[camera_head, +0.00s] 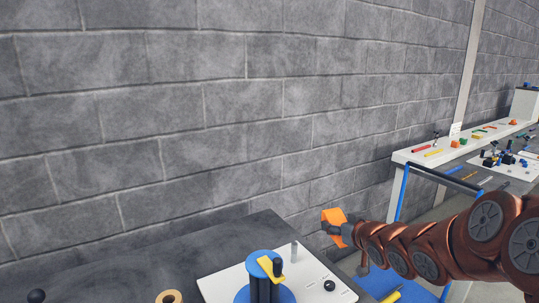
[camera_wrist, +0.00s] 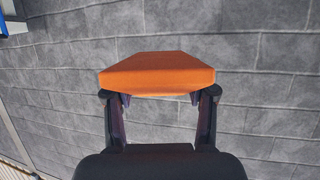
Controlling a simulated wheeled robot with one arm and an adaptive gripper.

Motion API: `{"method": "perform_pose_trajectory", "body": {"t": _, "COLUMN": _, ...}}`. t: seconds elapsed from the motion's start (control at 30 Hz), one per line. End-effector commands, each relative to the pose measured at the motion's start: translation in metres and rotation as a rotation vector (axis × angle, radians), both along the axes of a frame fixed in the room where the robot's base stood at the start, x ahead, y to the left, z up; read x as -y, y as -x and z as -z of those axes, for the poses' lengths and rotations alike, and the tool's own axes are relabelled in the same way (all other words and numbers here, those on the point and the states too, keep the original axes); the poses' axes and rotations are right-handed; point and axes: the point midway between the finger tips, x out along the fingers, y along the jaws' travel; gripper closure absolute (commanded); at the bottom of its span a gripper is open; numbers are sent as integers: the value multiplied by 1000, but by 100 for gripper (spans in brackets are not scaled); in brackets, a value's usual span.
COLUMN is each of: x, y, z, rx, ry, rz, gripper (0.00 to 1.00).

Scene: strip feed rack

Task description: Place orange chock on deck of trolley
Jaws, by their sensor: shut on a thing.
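The orange chock (camera_head: 333,216) is held in my gripper (camera_head: 331,230), in the air beside the grey block wall, to the right of the dark table's back corner. In the wrist view the chock (camera_wrist: 157,72) is a wedge-like block with sloping ends. My gripper (camera_wrist: 160,97) is shut on it, one dark finger at each lower side. Nothing touches the chock from below in the wrist view. I cannot make out a trolley deck for certain in either view.
A dark table (camera_head: 120,262) fills the lower front. It bears a white plate (camera_head: 222,284) with a blue spool-like fixture (camera_head: 264,284) and a tan ring (camera_head: 169,296). A white bench (camera_head: 432,157) with small coloured parts stands at the right. The grey wall (camera_head: 230,110) is close behind.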

Motion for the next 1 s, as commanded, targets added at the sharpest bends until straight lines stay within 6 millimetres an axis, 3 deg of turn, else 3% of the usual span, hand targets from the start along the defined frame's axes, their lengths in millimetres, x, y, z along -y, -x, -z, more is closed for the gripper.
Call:
{"method": "perform_pose_trajectory", "body": {"t": 0.23, "x": -11, "y": -2, "z": 13, "rx": -4, "ry": 2, "rz": 10, "gripper": 88}}
{"method": "perform_pose_trajectory", "body": {"t": 0.6, "x": -25, "y": -17, "z": 78, "rx": -5, "ry": 4, "rz": 123, "gripper": 88}}
{"method": "perform_pose_trajectory", "body": {"t": 0.8, "x": -17, "y": -23, "z": 113, "rx": -3, "ry": 3, "rz": 217, "gripper": 88}}
{"method": "perform_pose_trajectory", "body": {"t": 1.0, "x": -7, "y": -25, "z": 130, "rx": -1, "ry": 2, "rz": 281, "gripper": 88}}
